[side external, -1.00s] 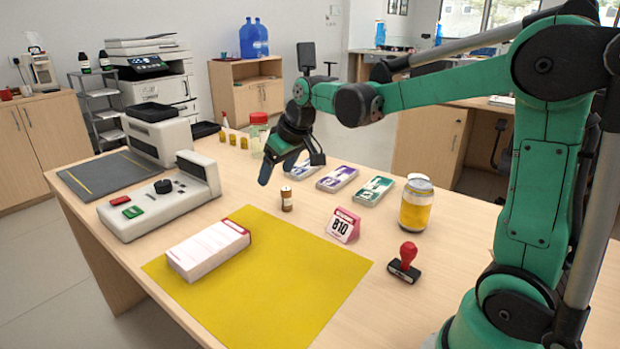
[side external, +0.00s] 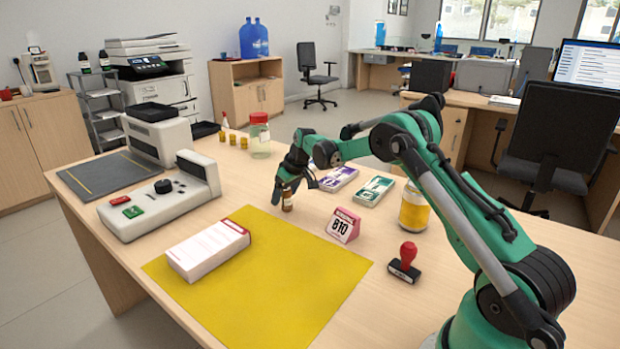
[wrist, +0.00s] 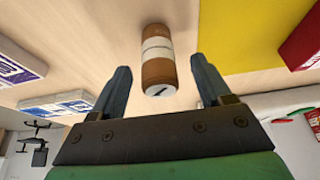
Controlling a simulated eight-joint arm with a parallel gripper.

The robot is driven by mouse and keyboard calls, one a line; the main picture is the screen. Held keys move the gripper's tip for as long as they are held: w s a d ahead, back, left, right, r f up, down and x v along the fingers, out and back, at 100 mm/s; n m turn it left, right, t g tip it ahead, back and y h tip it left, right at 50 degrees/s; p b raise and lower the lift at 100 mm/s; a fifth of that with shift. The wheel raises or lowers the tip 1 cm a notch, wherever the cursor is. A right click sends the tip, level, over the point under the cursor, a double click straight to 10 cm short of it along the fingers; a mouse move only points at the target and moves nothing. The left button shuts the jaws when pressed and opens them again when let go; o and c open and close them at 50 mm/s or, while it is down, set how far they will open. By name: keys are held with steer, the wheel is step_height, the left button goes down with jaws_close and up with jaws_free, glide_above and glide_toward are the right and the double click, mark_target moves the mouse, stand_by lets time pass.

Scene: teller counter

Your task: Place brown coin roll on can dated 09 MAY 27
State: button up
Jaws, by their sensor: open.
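The brown coin roll (side external: 288,201) stands upright on the counter, behind the yellow mat's back edge. In the wrist view the brown coin roll (wrist: 158,60), with a white band, lies between and just beyond the fingertips. My gripper (side external: 286,191) is low around it in the side view; in the wrist view my gripper (wrist: 160,85) is open, with a gap on both sides of the roll. A can (side external: 414,206) with a yellow lower part and pale top stands upright to the right. Its date cannot be read in these frames.
A 810 number sign (side external: 343,226) stands between roll and can. A red-handled stamp (side external: 405,262) is in front of the can. Bill bundles (side external: 373,191) lie behind. A red-lidded jar (side external: 260,140) stands at the back.

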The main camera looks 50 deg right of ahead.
steer(key=shift+w+f, duration=0.2)
steer(key=shift+f, duration=0.35)
jaws_close()
steer(key=shift+r, duration=0.1)
